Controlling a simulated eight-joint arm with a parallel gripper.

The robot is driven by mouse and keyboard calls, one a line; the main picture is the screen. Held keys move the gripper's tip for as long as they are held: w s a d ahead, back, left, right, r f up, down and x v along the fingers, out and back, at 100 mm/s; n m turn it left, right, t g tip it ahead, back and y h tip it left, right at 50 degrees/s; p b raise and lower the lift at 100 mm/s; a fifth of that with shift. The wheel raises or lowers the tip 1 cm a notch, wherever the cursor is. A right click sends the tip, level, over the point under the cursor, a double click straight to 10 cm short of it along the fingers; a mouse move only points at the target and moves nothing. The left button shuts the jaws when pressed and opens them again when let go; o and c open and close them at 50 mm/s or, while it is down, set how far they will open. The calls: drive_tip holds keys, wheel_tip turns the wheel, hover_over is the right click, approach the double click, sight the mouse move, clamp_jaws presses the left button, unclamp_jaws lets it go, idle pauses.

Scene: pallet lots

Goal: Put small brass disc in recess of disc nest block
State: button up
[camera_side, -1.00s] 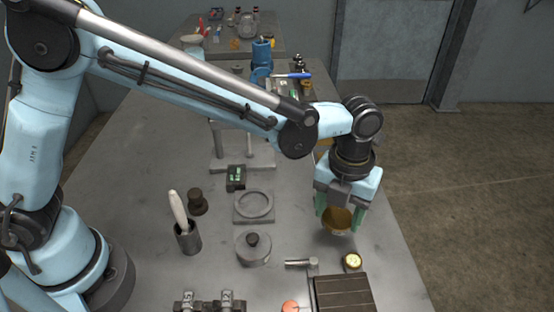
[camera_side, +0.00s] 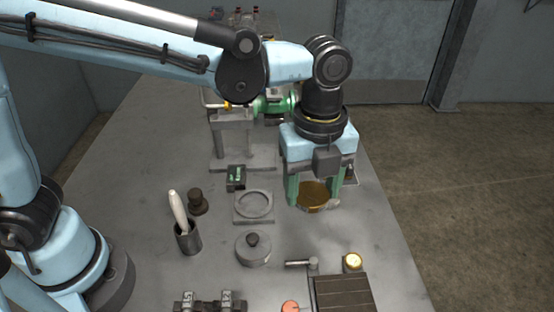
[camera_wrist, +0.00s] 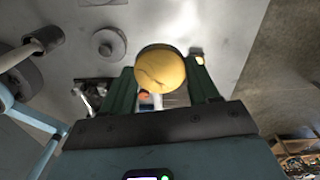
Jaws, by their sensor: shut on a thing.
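The brass disc (camera_side: 314,197) is held between the green fingers of my gripper (camera_side: 314,190), which is shut on it above the table. In the wrist view the disc (camera_wrist: 160,68) shows as a round yellow face at the fingertips. The disc nest block (camera_side: 240,218), a grey square plate with a round ringed recess, lies on the table to the left of my gripper. Its recess looks empty. The disc is apart from the block.
A round lidded grey pot (camera_side: 253,250) stands in front of the block. A small dark green box (camera_side: 236,178) and a grey stand (camera_side: 236,145) are behind it. A cup with a white-handled tool (camera_side: 188,238) is at left. A ribbed dark block (camera_side: 342,293) and gauge (camera_side: 352,262) are in front.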

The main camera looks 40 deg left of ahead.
drive_tip(key=a+r+n, duration=0.2)
drive_tip(key=a+n, duration=0.9)
drive_tip(key=n, duration=0.2)
drive_tip(key=a+r+n, duration=0.3)
drive_tip(key=a+n, duration=0.8)
drive_tip(key=n, duration=0.1)
drive_tip(key=s+d+f+n, duration=0.15)
drive_tip(key=s+d, duration=0.25)
drive_tip(key=d, duration=0.4)
drive_tip(key=s+d+f+n, duration=0.15)
drive_tip(key=s+d, duration=0.25)
drive_tip(key=d, duration=0.4)
drive_tip(key=shift+m, duration=0.4)
drive_tip(key=w+a+f, duration=0.7)
drive_tip(key=w, duration=0.1)
drive_tip(key=shift+a+f, duration=0.4)
drive_tip(key=shift+f, duration=1.95)
drive_tip(key=shift+f, duration=0.6)
drive_tip(key=o, duration=1.3)
